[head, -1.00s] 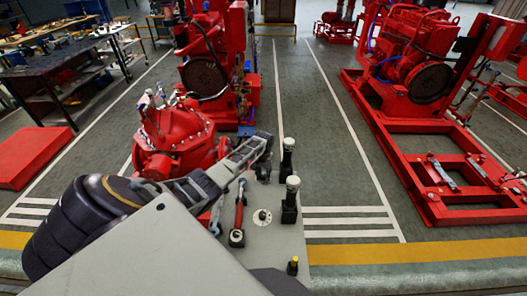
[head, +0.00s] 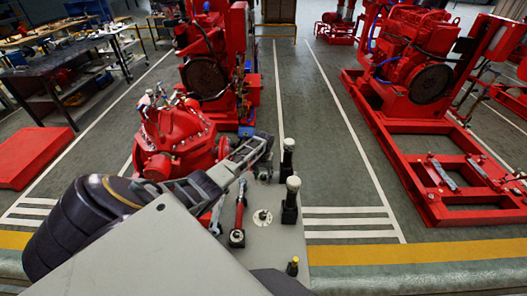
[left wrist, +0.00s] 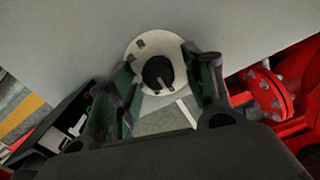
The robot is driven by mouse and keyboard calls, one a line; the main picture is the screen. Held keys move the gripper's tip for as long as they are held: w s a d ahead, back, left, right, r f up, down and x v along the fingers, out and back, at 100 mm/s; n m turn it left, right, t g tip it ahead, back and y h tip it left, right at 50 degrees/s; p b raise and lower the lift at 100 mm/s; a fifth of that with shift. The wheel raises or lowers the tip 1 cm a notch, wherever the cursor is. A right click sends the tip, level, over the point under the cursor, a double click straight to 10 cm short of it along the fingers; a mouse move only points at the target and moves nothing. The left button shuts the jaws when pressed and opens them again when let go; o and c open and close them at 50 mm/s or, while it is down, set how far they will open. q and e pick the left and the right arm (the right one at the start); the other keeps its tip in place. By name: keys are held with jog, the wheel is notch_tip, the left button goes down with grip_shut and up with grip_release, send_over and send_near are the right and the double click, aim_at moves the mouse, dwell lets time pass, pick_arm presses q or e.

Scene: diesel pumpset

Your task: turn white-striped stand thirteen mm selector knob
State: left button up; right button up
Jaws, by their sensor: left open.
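In the left wrist view, a black round selector knob (left wrist: 158,72) with a pale pointer mark sits on a white disc (left wrist: 172,48) on a light grey panel. My left gripper (left wrist: 159,60) is open, one finger on each side of the knob; whether they touch it cannot be told. In the head view my left gripper (head: 258,152) is at the far edge of a grey panel, its fingers mostly hidden. A white disc (head: 262,217) with a small dark centre lies on the near panel; I cannot tell if it is the same one. My right gripper is not in view.
The grey panel carries a red-handled tool (head: 238,215), two black posts with pale tops (head: 290,200) and a small yellow-topped button (head: 292,266). A red pump (head: 175,140) stands beyond my left arm. A red engine skid (head: 430,170) is at right, with clear floor between.

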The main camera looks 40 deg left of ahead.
aim_at(263, 176)
pick_arm(q)
jog(key=shift+r, duration=1.15)
notch_tip(263, 176, up, 10)
jog(key=shift+f, duration=0.15)
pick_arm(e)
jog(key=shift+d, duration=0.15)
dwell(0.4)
